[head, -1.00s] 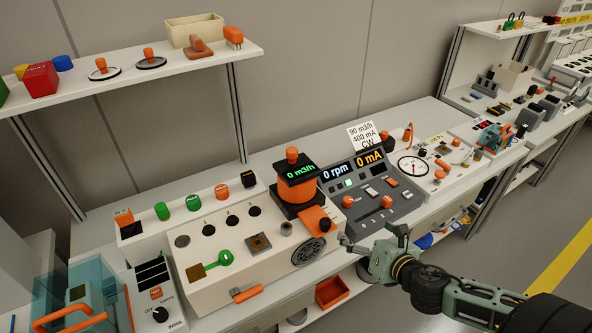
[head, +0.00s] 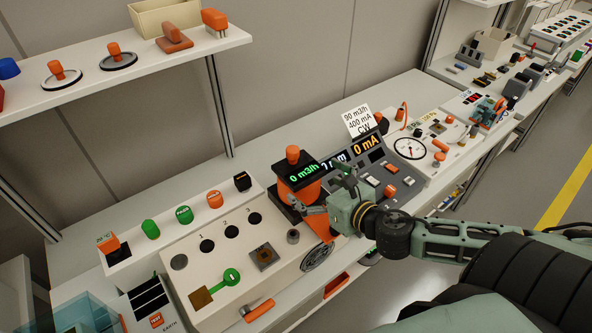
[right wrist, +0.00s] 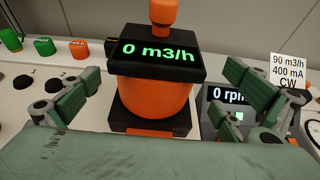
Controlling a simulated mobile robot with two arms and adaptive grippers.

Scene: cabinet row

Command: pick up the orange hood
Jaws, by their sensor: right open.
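The orange hood (head: 299,189) is a round orange body with a black display cap reading 0 m3/h and an orange knob on top. It stands upright on the white cabinet's top, beside the grey control panel. In the right wrist view the hood (right wrist: 152,97) is centred, close ahead. My right gripper (head: 328,191) is open at the hood's right front side. In the right wrist view its fingers (right wrist: 163,98) spread to the left and right of the hood, with gaps visible. My left gripper is not in view.
The grey control panel (head: 376,157) stands close to the right of the hood, partly hidden by my gripper. A white sign (head: 357,118) rises behind it. Several coloured caps stand on the white rack (head: 172,239) to the left. A shelf (head: 112,72) hangs at upper left.

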